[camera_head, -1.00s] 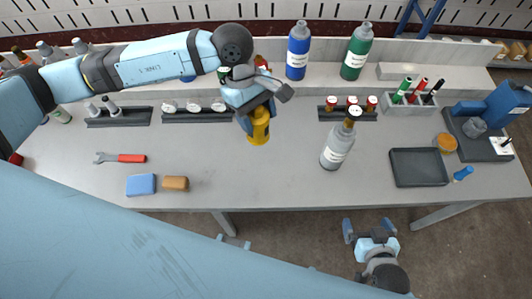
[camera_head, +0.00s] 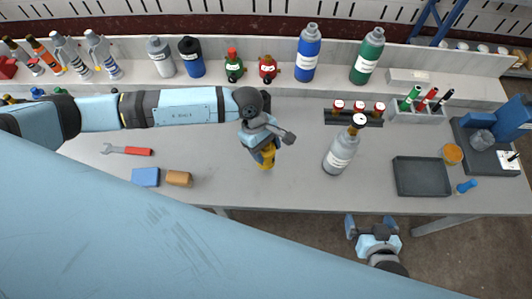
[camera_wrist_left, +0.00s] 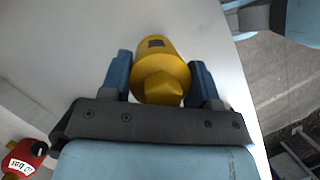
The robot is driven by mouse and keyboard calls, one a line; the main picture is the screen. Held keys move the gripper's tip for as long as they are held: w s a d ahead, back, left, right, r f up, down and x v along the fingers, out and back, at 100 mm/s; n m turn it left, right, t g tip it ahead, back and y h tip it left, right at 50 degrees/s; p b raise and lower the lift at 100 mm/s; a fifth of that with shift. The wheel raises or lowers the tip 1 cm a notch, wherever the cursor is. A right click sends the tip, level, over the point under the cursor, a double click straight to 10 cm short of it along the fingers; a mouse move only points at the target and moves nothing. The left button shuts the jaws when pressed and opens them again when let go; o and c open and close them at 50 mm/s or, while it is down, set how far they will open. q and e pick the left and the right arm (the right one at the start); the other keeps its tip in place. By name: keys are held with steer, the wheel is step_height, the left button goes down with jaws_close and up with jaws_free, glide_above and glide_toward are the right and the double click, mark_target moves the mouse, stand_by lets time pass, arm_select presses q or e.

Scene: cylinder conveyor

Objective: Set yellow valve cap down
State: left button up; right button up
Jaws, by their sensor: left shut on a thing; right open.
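The yellow valve cap (camera_head: 267,159) is in the jaws of my left gripper (camera_head: 265,150), over the middle of the grey table. In the left wrist view the yellow cap (camera_wrist_left: 161,72) sits between the two blue fingers, which are shut on it from both sides. I cannot tell for sure whether its lower end touches the table. My right gripper (camera_head: 372,225) is open and empty, in front of the table's front edge and below the grey bottle.
A grey bottle (camera_head: 342,152) stands right of the cap. A dark tray (camera_head: 421,176) lies further right. A blue block (camera_head: 146,177), a tan block (camera_head: 179,179) and a wrench (camera_head: 128,151) lie left. Bottles and gas cylinders line the back shelf. The table around the cap is clear.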

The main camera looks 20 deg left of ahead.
arm_select(q)
steer(key=shift+f, duration=2.2)
steer(key=shift+f, duration=0.15)
steer(key=o, duration=1.3)
